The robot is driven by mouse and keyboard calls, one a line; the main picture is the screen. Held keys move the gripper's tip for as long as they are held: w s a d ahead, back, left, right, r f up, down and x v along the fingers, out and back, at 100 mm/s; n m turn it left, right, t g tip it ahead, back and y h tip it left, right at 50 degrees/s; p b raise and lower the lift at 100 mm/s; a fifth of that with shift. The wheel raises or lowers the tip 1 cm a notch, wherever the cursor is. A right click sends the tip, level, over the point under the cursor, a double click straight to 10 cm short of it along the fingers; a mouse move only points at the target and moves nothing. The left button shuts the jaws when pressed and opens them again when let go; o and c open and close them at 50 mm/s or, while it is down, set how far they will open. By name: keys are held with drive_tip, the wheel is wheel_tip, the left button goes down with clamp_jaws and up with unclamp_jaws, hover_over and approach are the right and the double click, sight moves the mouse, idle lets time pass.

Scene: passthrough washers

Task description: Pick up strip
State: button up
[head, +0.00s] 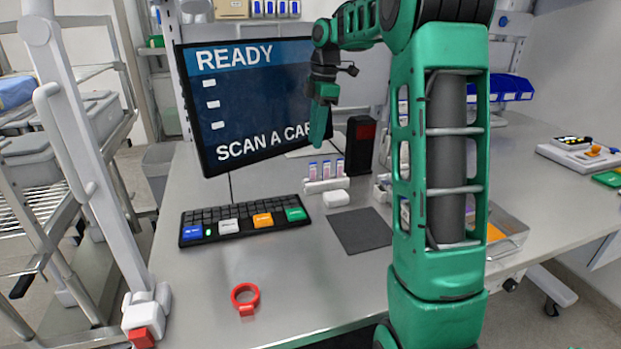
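No single item is clearly recognisable as the strip. The likeliest candidates are several narrow upright pieces with blue tops (326,168), standing in a small white rack (326,186) on the bench below the monitor. My gripper (318,132) points downward in front of the monitor's right edge, above and slightly left of the rack. It is apart from the upright pieces, and I see nothing held in it. Its fingers are seen edge-on, so their opening cannot be told. My green arm hides part of the bench on the right.
A monitor (250,105) stands behind a black keyboard (245,222). A white block (336,198), a dark mat (360,231) and a black upright device (360,145) are near the rack. A red ring (245,297) lies in front. The bench's front left is mostly clear.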

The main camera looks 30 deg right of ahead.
hover_over(313, 169)
drive_tip(key=w, duration=0.1)
drive_tip(key=f, duration=0.5)
drive_tip(key=shift+w+d+f, duration=0.1)
drive_tip(key=shift+d+f, duration=0.1)
drive_tip(key=shift+d, duration=0.15)
drive_tip(key=shift+s+a+f, duration=0.15)
drive_tip(key=shift+s+f, duration=0.05)
drive_tip(key=shift+f, duration=1.15)
drive_tip(key=shift+s+a+f, duration=0.15)
drive_tip(key=shift+f, duration=1.15)
clamp_jaws()
